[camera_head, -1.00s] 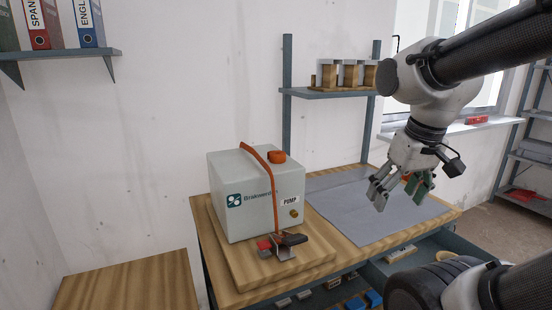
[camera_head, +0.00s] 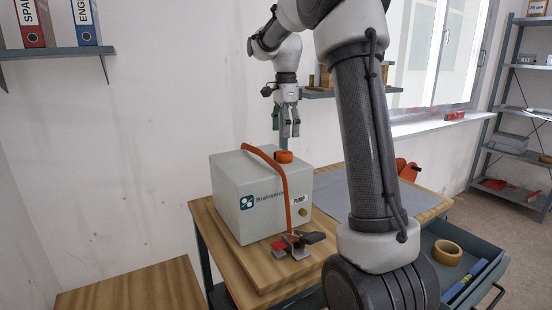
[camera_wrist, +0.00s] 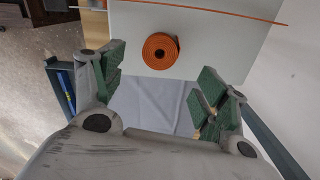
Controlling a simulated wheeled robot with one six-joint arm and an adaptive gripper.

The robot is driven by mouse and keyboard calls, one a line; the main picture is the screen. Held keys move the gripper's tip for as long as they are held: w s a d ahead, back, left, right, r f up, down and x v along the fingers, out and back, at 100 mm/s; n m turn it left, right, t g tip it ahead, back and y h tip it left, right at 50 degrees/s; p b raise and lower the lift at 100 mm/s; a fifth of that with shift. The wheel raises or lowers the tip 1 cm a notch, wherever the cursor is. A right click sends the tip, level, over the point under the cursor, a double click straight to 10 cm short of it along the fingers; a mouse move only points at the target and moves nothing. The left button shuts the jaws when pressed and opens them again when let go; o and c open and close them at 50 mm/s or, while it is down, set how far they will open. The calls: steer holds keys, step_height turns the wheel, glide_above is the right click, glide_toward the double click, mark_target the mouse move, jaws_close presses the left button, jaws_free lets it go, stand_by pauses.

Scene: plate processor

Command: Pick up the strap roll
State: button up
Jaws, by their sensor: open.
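An orange round roll with rings and a dark centre, which looks like the strap roll (camera_head: 283,156), sits on top of the pale pump box (camera_head: 246,207). In the wrist view the roll (camera_wrist: 160,51) lies on the white box top, near the picture's middle and beyond the fingertips. My gripper (camera_head: 286,134) points down above the roll, apart from it. In the wrist view my gripper (camera_wrist: 162,88) is open and empty, with green pads on both sides.
An orange strap (camera_head: 267,160) runs over the box to a clamp (camera_head: 297,243) in front. The workbench (camera_head: 205,215) carries a grey mat (camera_head: 330,195). My arm covers part of both. An open drawer (camera_head: 470,245) holds a tan tape roll (camera_head: 447,252). A wall shelf (camera_head: 318,95) stands behind.

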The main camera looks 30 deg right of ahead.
mark_target(286, 153)
steer(key=shift+a+f, duration=0.1)
steer(key=shift+f, duration=0.2)
step_height(286, 153, down, 7)
steer(key=shift+s+f, duration=0.1)
steer(key=shift+f, duration=0.05)
steer(key=shift+d, duration=0.2)
steer(key=c, duration=1.1)
